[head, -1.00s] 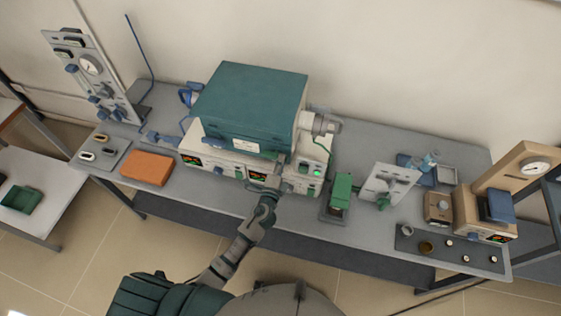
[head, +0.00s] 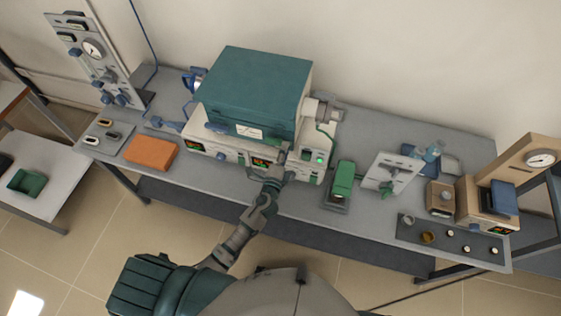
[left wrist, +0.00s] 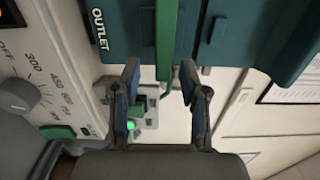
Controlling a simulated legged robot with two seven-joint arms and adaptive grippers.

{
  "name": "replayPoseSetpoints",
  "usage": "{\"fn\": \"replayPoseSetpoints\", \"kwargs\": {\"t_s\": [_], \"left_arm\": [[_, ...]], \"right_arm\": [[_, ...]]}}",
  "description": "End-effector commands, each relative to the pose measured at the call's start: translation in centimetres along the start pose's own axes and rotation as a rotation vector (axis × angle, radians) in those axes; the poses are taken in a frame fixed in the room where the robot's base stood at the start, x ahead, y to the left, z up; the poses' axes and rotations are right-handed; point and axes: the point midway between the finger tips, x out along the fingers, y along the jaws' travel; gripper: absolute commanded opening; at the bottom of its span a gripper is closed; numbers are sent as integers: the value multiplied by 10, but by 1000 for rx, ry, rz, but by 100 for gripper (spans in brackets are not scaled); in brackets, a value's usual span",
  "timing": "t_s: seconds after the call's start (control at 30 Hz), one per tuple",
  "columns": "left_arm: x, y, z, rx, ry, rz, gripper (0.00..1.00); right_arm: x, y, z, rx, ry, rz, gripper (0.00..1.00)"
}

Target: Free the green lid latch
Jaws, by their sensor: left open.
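The furnace with a teal lid (head: 255,85) stands on the bench. My left gripper (head: 283,152) is at its front, just below the lid edge and right of centre. In the left wrist view, the gripper (left wrist: 159,68) is open. A green bar (left wrist: 167,35), which looks like the lid latch, runs down from the top over the teal surface into the space between the fingertips. A thinner green piece continues below it. I see no clear contact between fingers and bar. In the head view, the gripper largely hides this spot. My right gripper is not in view.
A plate with a green button (left wrist: 140,105) and green light is close to the left finger in the wrist view, with a dial (left wrist: 18,95) beyond. An orange block (head: 151,153) lies left of the furnace. A green device (head: 342,180) stands right of it.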

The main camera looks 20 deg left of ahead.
Motion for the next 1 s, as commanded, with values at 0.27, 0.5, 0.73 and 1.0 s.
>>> {"fn": "replayPoseSetpoints", "kwargs": {"t_s": [0.27,0.5,0.73,1.0], "left_arm": [[-60,2,-1,0,1,5,44],[-100,3,-1,1,0,4,44],[-110,2,-1,1,2,3,44],[-109,2,-1,1,1,3,44]], "right_arm": [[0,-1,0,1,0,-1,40],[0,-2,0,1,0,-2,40],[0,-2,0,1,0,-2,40],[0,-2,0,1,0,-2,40]]}}
